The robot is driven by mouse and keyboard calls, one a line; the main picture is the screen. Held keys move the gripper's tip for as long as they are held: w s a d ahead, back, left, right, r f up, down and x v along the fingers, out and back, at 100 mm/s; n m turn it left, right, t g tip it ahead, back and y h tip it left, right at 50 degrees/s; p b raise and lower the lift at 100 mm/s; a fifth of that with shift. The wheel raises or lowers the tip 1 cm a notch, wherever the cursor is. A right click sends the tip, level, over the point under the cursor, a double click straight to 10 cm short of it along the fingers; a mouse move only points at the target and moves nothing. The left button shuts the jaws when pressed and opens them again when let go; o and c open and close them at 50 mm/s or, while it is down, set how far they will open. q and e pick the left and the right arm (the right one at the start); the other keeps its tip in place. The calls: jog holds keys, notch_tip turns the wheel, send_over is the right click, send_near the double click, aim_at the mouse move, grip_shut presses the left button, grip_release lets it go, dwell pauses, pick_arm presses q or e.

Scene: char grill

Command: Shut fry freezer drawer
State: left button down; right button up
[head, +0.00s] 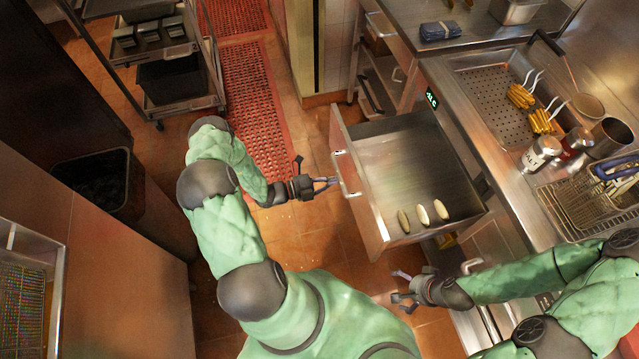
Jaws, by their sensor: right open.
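The fry freezer drawer (365,205) is a steel drawer pulled out from under the counter, with three pale oblong pieces (422,215) on its floor. Its handle (346,174) is on the outside of the front panel, facing left. My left gripper (328,183) is at the handle, with its fingertips beside or touching it. Whether the fingers close around the bar is too small to tell. My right gripper (402,288) is open and empty, below the drawer's near corner and apart from it.
The counter holds a perforated fry tray (487,90), shakers (540,153) and wire baskets (585,205). A wheeled rack (160,60) stands at the upper left. Red mats (255,100) cover part of the tiled floor. Open floor lies left of the drawer front.

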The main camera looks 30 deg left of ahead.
pick_arm(q)
jog(key=shift+x, duration=1.4)
pick_arm(e)
jog(key=shift+f, duration=0.3)
pick_arm(q)
jog(key=shift+d, duration=0.1)
